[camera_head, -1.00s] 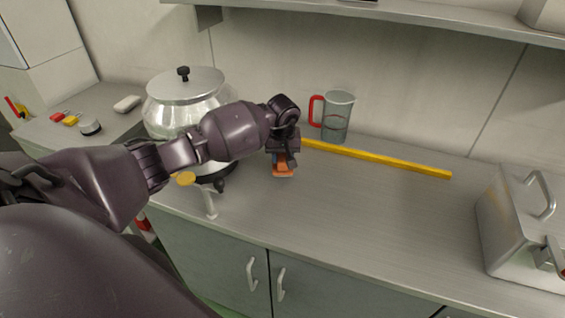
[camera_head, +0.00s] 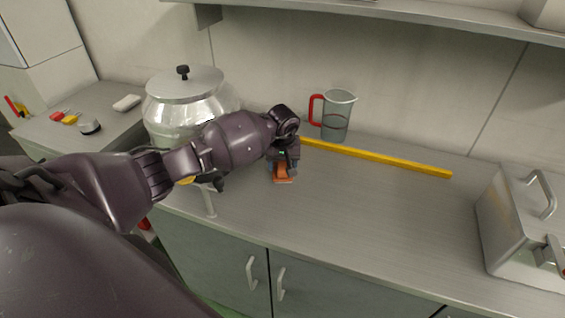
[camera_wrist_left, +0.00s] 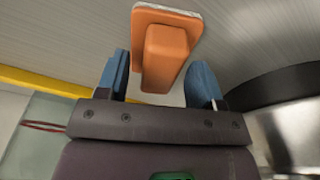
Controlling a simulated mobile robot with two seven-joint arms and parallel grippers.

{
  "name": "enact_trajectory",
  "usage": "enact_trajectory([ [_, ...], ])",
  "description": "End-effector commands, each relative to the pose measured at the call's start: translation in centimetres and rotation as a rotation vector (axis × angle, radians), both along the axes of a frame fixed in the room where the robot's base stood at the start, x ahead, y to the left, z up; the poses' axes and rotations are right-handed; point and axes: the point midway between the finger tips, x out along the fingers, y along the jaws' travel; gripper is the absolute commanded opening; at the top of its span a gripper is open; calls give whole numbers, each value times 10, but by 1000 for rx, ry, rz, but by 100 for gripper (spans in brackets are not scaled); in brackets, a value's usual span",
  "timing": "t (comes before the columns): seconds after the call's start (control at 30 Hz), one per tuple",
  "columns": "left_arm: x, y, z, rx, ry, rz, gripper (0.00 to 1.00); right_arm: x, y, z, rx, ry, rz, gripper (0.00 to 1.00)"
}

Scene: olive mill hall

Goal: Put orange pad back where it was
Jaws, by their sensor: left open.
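The orange pad (camera_head: 283,179) rests on the steel counter near the pot, with a thick block-like grip on its flat base. In the left wrist view, the pad (camera_wrist_left: 165,47) has its grip lying between and just beyond two blue fingers. My left gripper (camera_head: 283,168) is open over the pad, with a gap on each side of the grip. In the wrist view, the gripper (camera_wrist_left: 160,62) does not appear to touch it. The arm hides part of the pad in the head view. My right gripper is not in view.
A large lidded pot (camera_head: 184,100) stands left of the gripper, close by. A clear jug (camera_head: 338,117) with a red handle stands behind. A yellow bar (camera_head: 385,159) lies along the back. A metal box (camera_head: 520,225) is at right. The counter's middle is clear.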

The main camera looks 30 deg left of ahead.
Motion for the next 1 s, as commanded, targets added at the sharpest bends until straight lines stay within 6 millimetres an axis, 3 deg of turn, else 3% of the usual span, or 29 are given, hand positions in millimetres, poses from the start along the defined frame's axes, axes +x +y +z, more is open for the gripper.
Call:
enact_trajectory([
  [0.27, 0, 0, 14, 1, -3, -1, 61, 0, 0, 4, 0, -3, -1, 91],
  [0.7, -10, -7, 94, 2, -3, -1, 61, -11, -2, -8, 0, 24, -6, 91],
  [1.0, -14, -10, 120, 1, 1, 0, 61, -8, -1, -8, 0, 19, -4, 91],
])
